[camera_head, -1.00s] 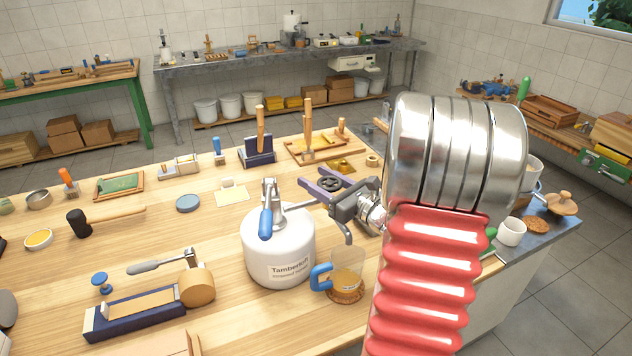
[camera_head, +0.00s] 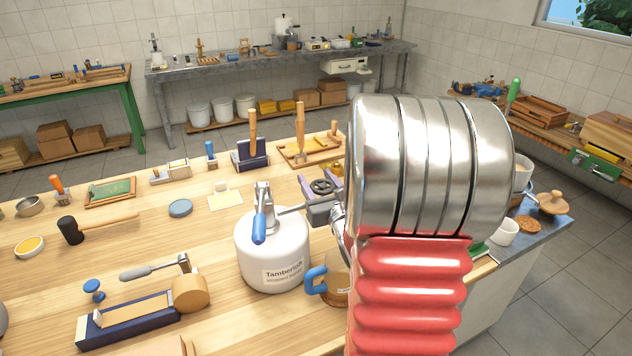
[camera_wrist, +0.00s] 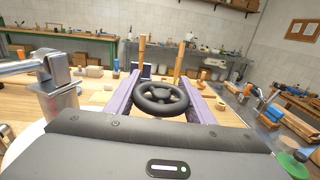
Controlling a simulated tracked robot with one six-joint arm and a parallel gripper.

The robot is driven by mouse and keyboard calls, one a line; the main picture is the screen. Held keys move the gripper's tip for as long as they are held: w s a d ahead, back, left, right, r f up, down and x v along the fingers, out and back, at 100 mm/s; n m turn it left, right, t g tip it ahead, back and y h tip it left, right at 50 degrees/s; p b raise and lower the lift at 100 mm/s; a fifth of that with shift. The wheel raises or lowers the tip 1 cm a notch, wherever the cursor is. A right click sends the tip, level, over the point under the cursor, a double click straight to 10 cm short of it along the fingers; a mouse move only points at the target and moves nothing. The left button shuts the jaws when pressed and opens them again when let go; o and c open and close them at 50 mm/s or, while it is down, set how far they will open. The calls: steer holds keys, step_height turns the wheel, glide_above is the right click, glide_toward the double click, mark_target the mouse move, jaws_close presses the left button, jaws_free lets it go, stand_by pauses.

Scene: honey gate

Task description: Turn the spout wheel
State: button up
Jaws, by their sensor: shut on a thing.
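The black spout wheel (camera_wrist: 160,98) is in the middle of the wrist view, between the two purple fingers of my gripper (camera_wrist: 161,82). My gripper is shut on the wheel, one finger on each side. In the head view the wheel (camera_head: 322,187) shows small behind the grey spout block (camera_head: 321,211). The white pot labelled Tamberloft (camera_head: 272,255) stands on the bench, with a blue-handled lever (camera_head: 259,228) on top. A glass mug with a blue handle (camera_head: 316,281) stands beside the pot, under the spout. My arm hides much of the spout and mug.
Upright wooden-handled tools (camera_head: 253,130) stand behind the wheel. A white cup (camera_head: 504,232) is at the right.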

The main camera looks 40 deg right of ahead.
stand_by(0.4)
steer(key=o, duration=1.1)
steer(key=shift+c, duration=0.2)
steer(key=shift+s, duration=0.1)
